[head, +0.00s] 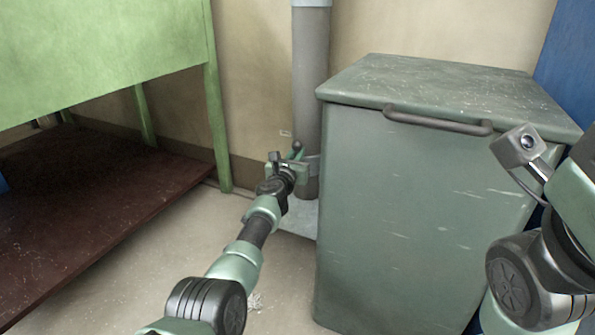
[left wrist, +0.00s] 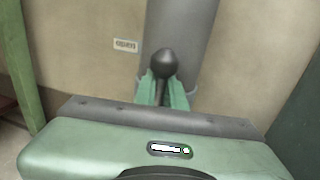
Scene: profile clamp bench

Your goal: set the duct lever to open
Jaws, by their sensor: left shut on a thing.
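The duct (head: 311,75) is a grey vertical pipe against the wall, also seen in the left wrist view (left wrist: 185,30). The duct lever (head: 297,146) has a dark round knob, which shows clearly in the left wrist view (left wrist: 165,62). My left gripper (head: 296,155) is at the lever, and its green fingers (left wrist: 163,91) are shut on it just below the knob. The fingers hide most of the lever's shaft. A small label (left wrist: 126,44) on the wall left of the duct appears upside down and reads "open". My right gripper is not visible; only my right arm shows.
A grey-green lidded bin (head: 420,220) with a dark handle stands close to the right of the duct. A green bench (head: 110,40) with a dark red lower shelf (head: 100,200) is on the left. Bare floor lies between them.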

